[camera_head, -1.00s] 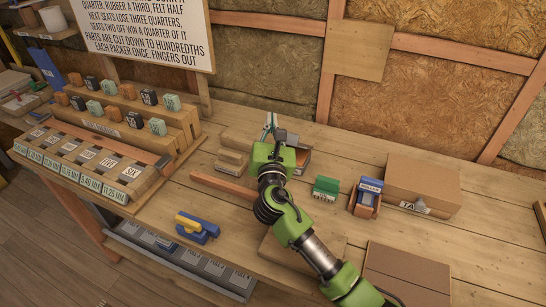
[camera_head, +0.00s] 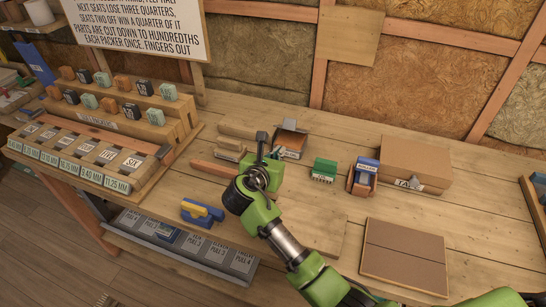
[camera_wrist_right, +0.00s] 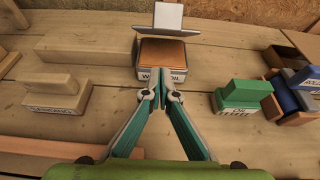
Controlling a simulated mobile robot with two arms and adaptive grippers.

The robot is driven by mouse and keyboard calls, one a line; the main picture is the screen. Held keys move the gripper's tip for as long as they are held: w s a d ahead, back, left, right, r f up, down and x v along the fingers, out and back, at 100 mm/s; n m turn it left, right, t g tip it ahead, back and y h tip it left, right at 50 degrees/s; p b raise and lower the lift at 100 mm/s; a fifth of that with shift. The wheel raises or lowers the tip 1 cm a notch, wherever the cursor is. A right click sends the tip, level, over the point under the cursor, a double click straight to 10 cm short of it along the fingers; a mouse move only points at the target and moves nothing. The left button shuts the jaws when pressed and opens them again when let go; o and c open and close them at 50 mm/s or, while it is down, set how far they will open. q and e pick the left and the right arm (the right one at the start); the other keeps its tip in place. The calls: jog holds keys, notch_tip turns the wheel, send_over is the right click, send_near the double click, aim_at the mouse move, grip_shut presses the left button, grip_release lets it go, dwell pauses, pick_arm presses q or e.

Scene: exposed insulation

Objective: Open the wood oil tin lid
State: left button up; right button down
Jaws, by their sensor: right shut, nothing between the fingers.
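The wood oil tin (camera_head: 289,146) stands on the bench with its lid (camera_head: 290,125) raised at its back edge. In the right wrist view the tin (camera_wrist_right: 162,74) has a pale front with partly hidden lettering and a brown, flat area at its top. The lid (camera_wrist_right: 168,17) stands tilted up behind that opening. My right gripper (camera_head: 262,136) is left of the tin in the head view. In the wrist view its fingertips (camera_wrist_right: 163,82) are together and empty, in front of the tin. My left gripper is out of view.
A wooden block with a handle (camera_wrist_right: 58,93) is left of the tin, and a green block (camera_head: 324,169) is right. Further right are a blue-topped block (camera_head: 364,178) and a cardboard box (camera_head: 415,160). A blue and yellow tool (camera_head: 202,213) lies front left.

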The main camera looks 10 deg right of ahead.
aim_at(293, 124)
jog(key=shift+x, duration=1.05)
jog(key=shift+w+d+r+p, duration=0.2)
jog(key=shift+w+r+p, duration=0.1)
jog(key=shift+r, duration=0.3)
jog(key=shift+w+d+r+p, duration=0.2)
jog(key=shift+w+r+p, duration=0.15)
jog(key=shift+r, duration=0.25)
jog(key=shift+w+d+r, duration=0.2)
jog(key=shift+w+r, duration=0.05)
jog(key=shift+r, duration=0.25)
